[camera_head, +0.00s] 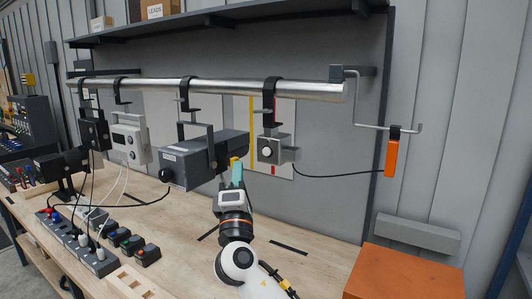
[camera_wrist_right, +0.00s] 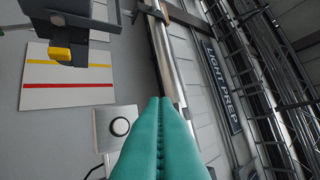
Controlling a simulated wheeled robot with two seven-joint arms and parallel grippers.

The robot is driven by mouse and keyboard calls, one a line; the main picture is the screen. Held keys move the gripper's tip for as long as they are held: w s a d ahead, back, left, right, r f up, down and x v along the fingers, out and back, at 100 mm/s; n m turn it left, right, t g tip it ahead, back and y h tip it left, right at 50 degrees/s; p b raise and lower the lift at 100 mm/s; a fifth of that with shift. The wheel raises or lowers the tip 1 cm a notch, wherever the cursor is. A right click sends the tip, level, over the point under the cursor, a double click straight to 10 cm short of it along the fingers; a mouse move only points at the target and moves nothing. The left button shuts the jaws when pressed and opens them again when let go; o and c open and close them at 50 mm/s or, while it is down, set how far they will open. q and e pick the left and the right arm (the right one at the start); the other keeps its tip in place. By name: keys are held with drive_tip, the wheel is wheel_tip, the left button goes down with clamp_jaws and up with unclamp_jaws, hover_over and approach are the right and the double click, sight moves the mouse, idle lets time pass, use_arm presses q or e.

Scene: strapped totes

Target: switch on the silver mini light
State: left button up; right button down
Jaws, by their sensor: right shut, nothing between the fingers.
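The silver mini light (camera_head: 272,149) is a small grey box with a round white knob ringed in black, clamped under the metal rail. In the right wrist view it (camera_wrist_right: 105,138) shows just left of my fingers, its round knob (camera_wrist_right: 120,127) facing the camera. My right gripper (camera_head: 237,168) has teal fingers pressed together and empty. In the head view its tips are left of the mini light, by the yellow part of a bigger dark light (camera_head: 195,160). In the right wrist view the fingertips (camera_wrist_right: 160,100) partly cover the scene beyond. My left gripper is not in view.
The metal rail (camera_head: 220,88) also carries a white box (camera_head: 130,138) and another dark lamp (camera_head: 94,132) at left. An orange-handled cable hangs at right (camera_head: 391,158). Power strips (camera_head: 95,258) and small switch boxes are on the wooden bench. An orange box (camera_head: 405,275) stands front right.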

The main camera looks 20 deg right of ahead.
approach(263, 149)
drive_tip(key=w+r, duration=0.3)
drive_tip(key=shift+w+d+r+b, duration=0.15)
drive_tip(key=shift+w+r+b, duration=0.15)
drive_tip(key=shift+w+b, duration=0.3)
drive_tip(key=shift+d, duration=0.1)
idle(1.6)
drive_tip(key=shift+w+d+b, duration=0.25)
drive_tip(key=shift+b, duration=0.1)
drive_tip(key=shift+w+d+b, duration=0.2)
drive_tip(key=shift+d+b, duration=0.1)
idle(0.6)
drive_tip(key=shift+a, duration=0.15)
idle(0.3)
drive_tip(key=shift+s+a, duration=0.5)
